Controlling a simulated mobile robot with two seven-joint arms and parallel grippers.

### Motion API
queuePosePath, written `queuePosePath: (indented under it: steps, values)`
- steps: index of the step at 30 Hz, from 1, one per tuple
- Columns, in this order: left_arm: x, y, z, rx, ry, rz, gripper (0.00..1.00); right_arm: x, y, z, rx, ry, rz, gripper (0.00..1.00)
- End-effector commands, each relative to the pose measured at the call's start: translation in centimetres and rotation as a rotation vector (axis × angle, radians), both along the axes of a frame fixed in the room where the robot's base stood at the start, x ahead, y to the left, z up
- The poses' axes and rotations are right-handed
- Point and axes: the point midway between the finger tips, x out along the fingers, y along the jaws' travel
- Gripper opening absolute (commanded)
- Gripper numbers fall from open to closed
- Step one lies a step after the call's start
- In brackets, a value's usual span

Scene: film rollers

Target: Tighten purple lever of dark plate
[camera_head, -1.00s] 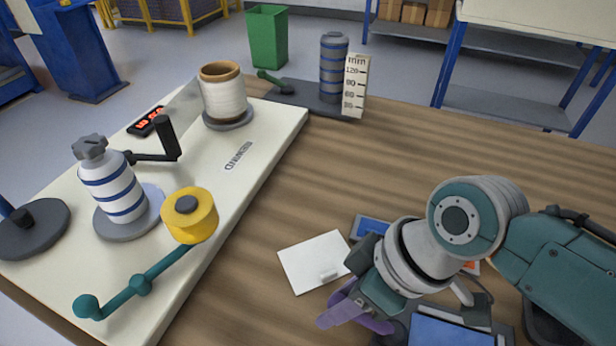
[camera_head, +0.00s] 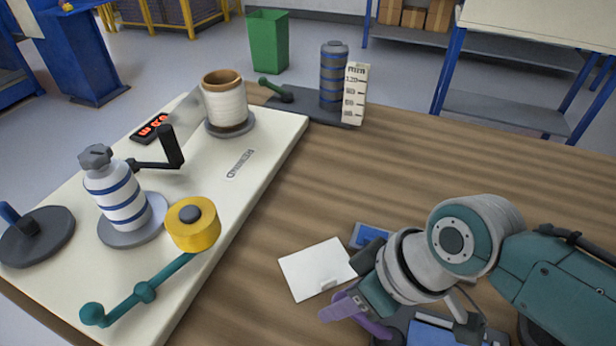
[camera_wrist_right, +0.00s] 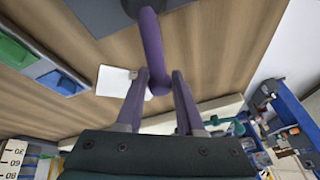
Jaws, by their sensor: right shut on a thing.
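The purple lever (camera_head: 376,329) shows partly at the bottom of the head view, beside my right gripper (camera_head: 334,308). In the right wrist view the purple lever (camera_wrist_right: 152,45) runs from a round pivot at the top down to a rounded end. There the two fingers of my right gripper (camera_wrist_right: 157,92) are shut on that end, one on each side. The dark plate (camera_wrist_right: 95,14) shows under the pivot in the right wrist view. In the head view my right arm hides most of the plate. My left gripper is not in view.
A pale board (camera_head: 225,185) at left carries rollers and a teal crank (camera_head: 145,291). Another dark plate with a roller (camera_head: 333,75) and ruler (camera_head: 354,95) stands behind. Mid-table is clear.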

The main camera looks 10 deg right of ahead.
Motion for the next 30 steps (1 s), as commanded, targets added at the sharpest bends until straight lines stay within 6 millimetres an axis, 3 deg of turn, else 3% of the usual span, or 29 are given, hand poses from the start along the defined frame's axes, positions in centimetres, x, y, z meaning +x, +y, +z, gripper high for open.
queuePosePath:
  steps: [15, 30]
  values:
    - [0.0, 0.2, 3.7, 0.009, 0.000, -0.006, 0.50, 1.8, -3.0, 0.3, 0.002, 0.002, -0.486, 0.00]
    - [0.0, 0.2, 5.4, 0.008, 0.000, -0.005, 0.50, 2.1, -5.8, 0.2, 0.004, 0.000, -0.874, 0.00]
